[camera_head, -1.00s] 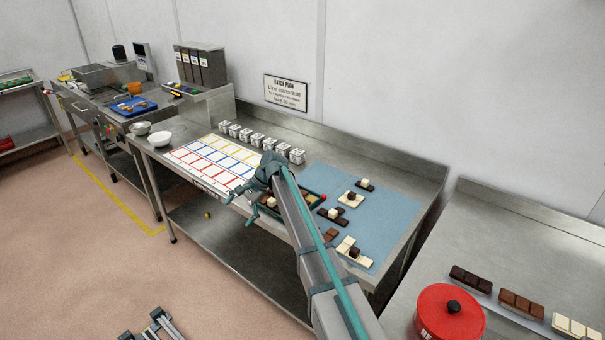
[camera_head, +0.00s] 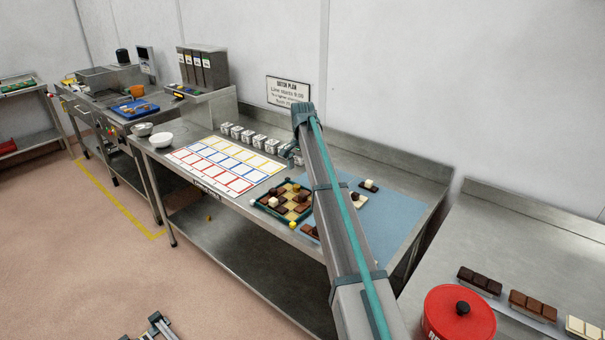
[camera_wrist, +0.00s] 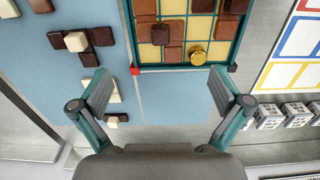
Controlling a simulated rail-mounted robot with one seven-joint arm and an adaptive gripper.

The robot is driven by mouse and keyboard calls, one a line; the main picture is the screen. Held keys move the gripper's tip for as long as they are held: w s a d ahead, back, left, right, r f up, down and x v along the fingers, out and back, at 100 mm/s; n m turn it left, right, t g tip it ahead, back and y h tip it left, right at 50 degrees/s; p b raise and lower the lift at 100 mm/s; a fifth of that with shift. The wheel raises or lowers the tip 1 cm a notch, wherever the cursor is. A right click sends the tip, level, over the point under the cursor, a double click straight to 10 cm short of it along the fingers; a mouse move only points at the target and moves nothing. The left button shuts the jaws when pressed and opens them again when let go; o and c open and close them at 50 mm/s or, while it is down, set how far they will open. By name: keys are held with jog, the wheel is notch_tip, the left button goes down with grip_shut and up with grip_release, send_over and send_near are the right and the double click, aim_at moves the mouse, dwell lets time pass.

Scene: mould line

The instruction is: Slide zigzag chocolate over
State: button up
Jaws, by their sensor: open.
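My gripper (camera_wrist: 160,92) is open and empty, its fingers apart above the bench beside the chocolate tray (camera_wrist: 185,67). In the head view my arm mostly hides it. The tray (camera_head: 266,211) has a green rim and holds brown and cream squares, with a gold disc (camera_wrist: 196,56) at its near edge in the wrist view. On the blue mat (camera_wrist: 45,100), left of the tray there, lie a dark piece with a cream cube (camera_wrist: 98,37) and a cream piece partly hidden by the left finger (camera_wrist: 114,97). I cannot tell which piece is the zigzag.
A row of small white and grey boxes (camera_head: 248,136) stands behind the printed colour grid (camera_head: 183,153). It also shows at the right of the wrist view (camera_wrist: 300,50). A small dark piece (camera_head: 369,186) lies at the mat's back. A red tub (camera_head: 455,325) stands on the right bench.

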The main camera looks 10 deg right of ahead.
aim_at(302, 196)
jog(key=shift+f, duration=0.1)
notch_tip(302, 196, down, 11)
jog(key=p, duration=0.3)
dwell(0.4)
jog(key=shift+r, duration=0.2)
jog(key=shift+c, duration=0.3)
jog(key=shift+s, duration=0.1)
jog(key=c, duration=1.6)
grip_shut()
jog(key=shift+a, duration=0.1)
